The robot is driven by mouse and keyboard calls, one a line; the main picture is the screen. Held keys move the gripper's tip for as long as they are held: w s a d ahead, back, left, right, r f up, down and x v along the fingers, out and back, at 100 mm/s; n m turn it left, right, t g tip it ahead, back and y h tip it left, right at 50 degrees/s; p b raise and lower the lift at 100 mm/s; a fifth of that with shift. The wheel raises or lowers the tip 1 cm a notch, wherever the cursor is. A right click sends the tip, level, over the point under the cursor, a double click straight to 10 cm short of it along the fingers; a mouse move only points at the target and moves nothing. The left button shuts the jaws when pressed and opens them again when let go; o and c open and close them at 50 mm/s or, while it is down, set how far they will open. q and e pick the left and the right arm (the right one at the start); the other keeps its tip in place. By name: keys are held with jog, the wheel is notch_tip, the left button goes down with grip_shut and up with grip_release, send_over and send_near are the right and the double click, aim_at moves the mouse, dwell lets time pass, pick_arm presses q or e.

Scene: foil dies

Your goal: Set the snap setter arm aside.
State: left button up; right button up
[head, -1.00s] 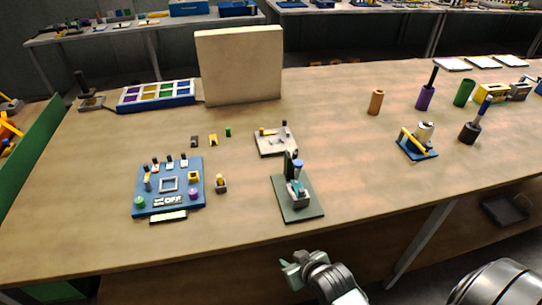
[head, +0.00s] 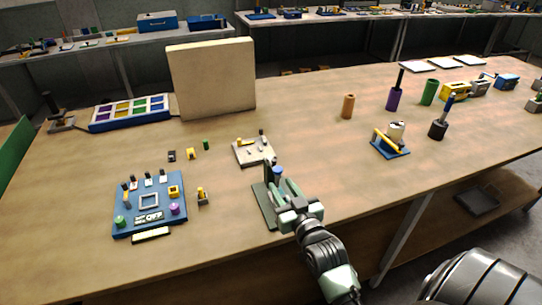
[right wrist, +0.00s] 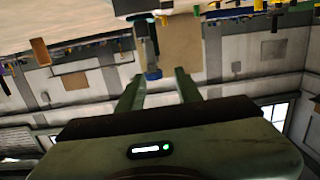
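The snap setter stands on a dark green base plate (head: 262,206) near the table's front edge. Its blue-tipped arm (head: 277,169) shows just beyond my right gripper (head: 281,186), which hides most of the setter. In the right wrist view, the dark post with its blue tip (right wrist: 152,74) appears between the two open fingers of my right gripper (right wrist: 159,80). I see no clear contact, and the depth between fingers and tip is hard to judge. My left gripper is not in view.
A blue board (head: 150,203) with small parts is left of the setter, and a pale tray (head: 252,152) sits close behind it. A blue stand with a yellow bar (head: 388,143) is to the right. Bare table lies between setter and stand.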

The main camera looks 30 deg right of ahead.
aim_at(273, 160)
jog(key=shift+w+d+r+m+t+h, duration=0.3)
jog(key=shift+w+d+r+h, duration=0.1)
jog(key=shift+d+r, duration=0.3)
jog(key=p+x, duration=0.2)
jog(key=x, duration=0.9)
jog(key=shift+w, duration=0.25)
jog(key=shift+a, duration=0.1)
grip_shut()
dwell(0.4)
